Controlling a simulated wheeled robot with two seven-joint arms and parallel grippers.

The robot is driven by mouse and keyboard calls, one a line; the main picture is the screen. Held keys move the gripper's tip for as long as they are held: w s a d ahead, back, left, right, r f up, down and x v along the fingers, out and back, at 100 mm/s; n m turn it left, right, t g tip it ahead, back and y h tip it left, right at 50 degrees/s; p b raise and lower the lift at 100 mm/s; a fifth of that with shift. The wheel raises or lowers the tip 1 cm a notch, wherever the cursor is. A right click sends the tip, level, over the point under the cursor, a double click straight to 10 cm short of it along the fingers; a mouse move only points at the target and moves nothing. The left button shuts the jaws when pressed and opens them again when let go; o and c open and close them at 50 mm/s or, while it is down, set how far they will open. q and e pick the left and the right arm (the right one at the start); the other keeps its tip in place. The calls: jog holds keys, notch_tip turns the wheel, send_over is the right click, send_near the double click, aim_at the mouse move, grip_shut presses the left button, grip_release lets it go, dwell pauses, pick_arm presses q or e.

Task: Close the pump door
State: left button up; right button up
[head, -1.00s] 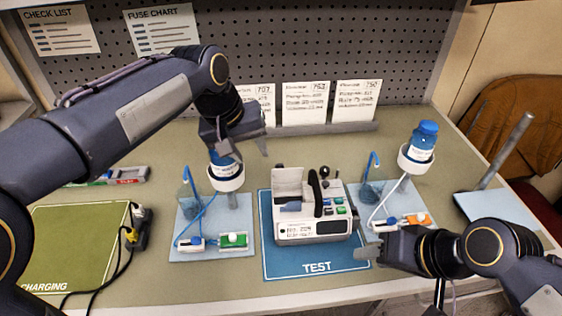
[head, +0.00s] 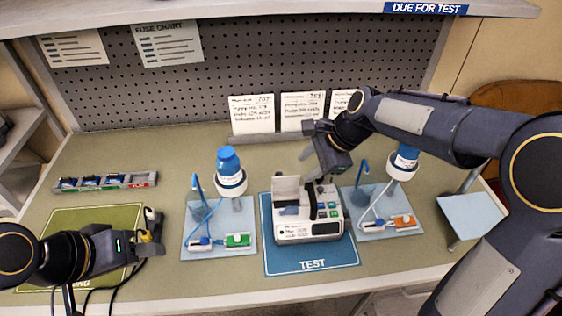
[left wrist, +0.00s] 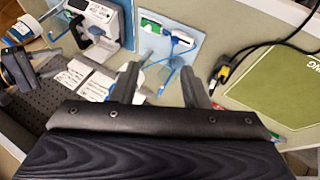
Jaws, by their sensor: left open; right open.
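The white pump (head: 308,230) sits on the blue TEST mat (head: 290,262). Its door (head: 286,188) is a pale panel standing up on the left of the pump's top, so it is open. My right gripper (head: 309,168) is open and empty, just above and behind the pump, to the right of the door. I cannot tell whether it touches the pump. My left gripper (head: 152,240) is open and empty at the left, beside the green charging mat. In the left wrist view its spread fingers (left wrist: 160,85) show, with the pump (left wrist: 98,18) at the upper left.
A blue-capped bottle on a stand (head: 229,172) rises left of the pump, and another (head: 403,162) rises at right. Each pale tray carries tubing and small parts. A yellow plug with black cable (head: 152,222) lies near my left gripper. A grey strip (head: 105,182) lies behind.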

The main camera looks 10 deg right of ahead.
aim_at(278, 175)
jog(key=w+a+f, duration=0.1)
jog(key=a+f, duration=0.1)
jog(key=w+a+f+m+p, duration=0.1)
jog(key=w+a+f, duration=0.1)
jog(key=f, duration=0.1)
jog(key=w+a+f+m, duration=0.1)
jog(key=w+a+f, duration=0.1)
jog(key=shift+w+f+h, duration=0.15)
jog(key=shift+f+h, duration=0.15)
pick_arm(q)
jog(key=shift+t+y, duration=0.3)
jog(key=shift+y, duration=0.1)
jog(key=s, duration=0.2)
jog(key=s+f, duration=0.1)
jog(key=s, duration=0.1)
jog(key=shift+a, duration=0.15)
pick_arm(e)
grip_shut()
